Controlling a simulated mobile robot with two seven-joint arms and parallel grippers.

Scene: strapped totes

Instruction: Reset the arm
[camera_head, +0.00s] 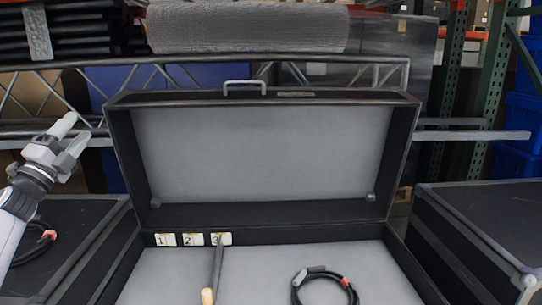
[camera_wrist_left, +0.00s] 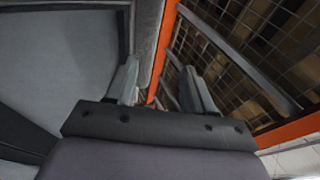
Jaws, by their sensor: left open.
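My left gripper (camera_head: 72,133) is at the left of the head view, raised above the dark case on that side and pointing up and to the right. Its jaws are apart with nothing between them. In the left wrist view the two fingers (camera_wrist_left: 160,88) also stand apart and empty. Of my left arm, only the wrist and the last light link show, at the left edge. My right gripper is not seen in either view.
An open black case (camera_head: 265,101) with grey lining stands in the middle, lid up. Inside lie a wooden-handled tool (camera_head: 217,265), a coiled black cable (camera_head: 322,277) and tags numbered 1 to 3 (camera_head: 194,240). Dark cases (camera_head: 50,240) flank it, and metal trusses and shelving stand behind.

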